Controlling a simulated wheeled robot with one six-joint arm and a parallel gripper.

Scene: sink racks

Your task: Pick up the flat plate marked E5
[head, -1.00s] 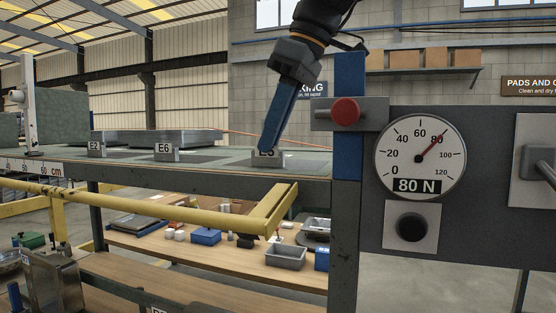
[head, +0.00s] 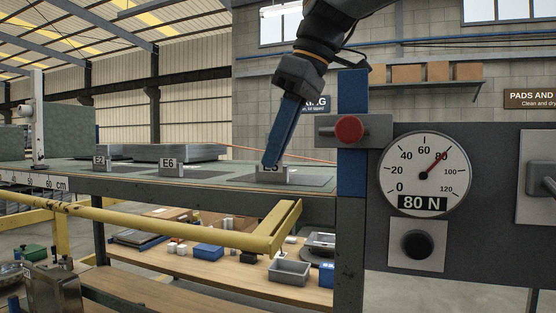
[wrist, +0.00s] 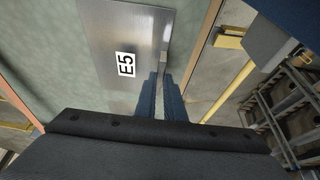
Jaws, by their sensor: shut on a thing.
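The flat plate marked E5 (wrist: 112,62) is a thin grey metal sheet with a white label, lying on the green bench top in the wrist view. In the head view its E5 tag (head: 281,168) is partly hidden by my blue finger. My gripper (wrist: 160,77) is shut at the plate's right edge, with a small light metal piece between the fingertips. In the head view my gripper (head: 270,164) reaches down to the tag at the bench. I cannot tell any gap between plate and bench.
Tags E6 (head: 171,166) and E2 (head: 101,161) stand on the bench to the left, with flat metal pieces behind them. A blue post (head: 352,100) with a red button (head: 349,130) and a gauge panel (head: 425,174) reading 80 N stand close on the right.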

